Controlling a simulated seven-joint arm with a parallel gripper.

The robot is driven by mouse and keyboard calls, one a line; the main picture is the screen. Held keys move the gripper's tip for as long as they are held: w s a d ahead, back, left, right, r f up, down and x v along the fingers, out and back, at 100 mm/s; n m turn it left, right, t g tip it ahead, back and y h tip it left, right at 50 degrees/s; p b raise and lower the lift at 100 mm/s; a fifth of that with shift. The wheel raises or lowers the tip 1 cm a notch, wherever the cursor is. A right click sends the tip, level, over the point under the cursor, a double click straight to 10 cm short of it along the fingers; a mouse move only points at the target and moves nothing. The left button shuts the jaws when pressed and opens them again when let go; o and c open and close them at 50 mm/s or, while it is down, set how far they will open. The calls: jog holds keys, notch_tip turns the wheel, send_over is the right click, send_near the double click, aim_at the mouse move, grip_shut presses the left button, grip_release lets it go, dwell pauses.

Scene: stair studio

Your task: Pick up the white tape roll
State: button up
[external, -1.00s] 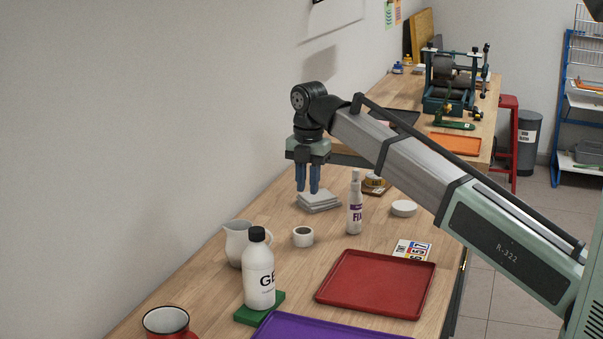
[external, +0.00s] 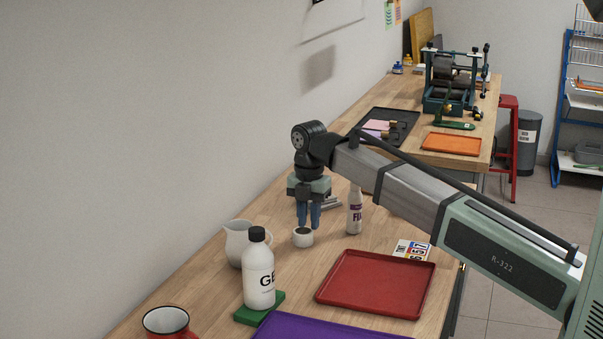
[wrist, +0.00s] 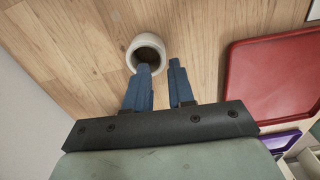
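The white tape roll (external: 302,241) lies flat on the wooden table, its dark hole facing up. It also shows at the top of the wrist view (wrist: 147,37). My gripper (external: 309,224) points down just above the roll. In the wrist view my gripper's two blue fingers (wrist: 159,66) are apart with nothing between them. The left finger overlaps the roll's near edge and the right finger is beside it. I cannot tell whether a finger touches the roll.
A white jug (external: 237,243) and a white bottle (external: 259,277) on a green block (external: 273,304) stand at the left and front. A labelled spray bottle (external: 355,213) is to the right. A red tray (external: 375,284) and a purple tray (external: 320,329) lie nearer.

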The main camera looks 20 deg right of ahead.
aim_at(310, 233)
jog(key=shift+d+f, duration=0.15)
jog(key=shift+f, duration=1)
jog(key=shift+d+f, duration=0.1)
jog(key=shift+f, duration=1.05)
jog(key=shift+c, duration=0.2)
grip_shut()
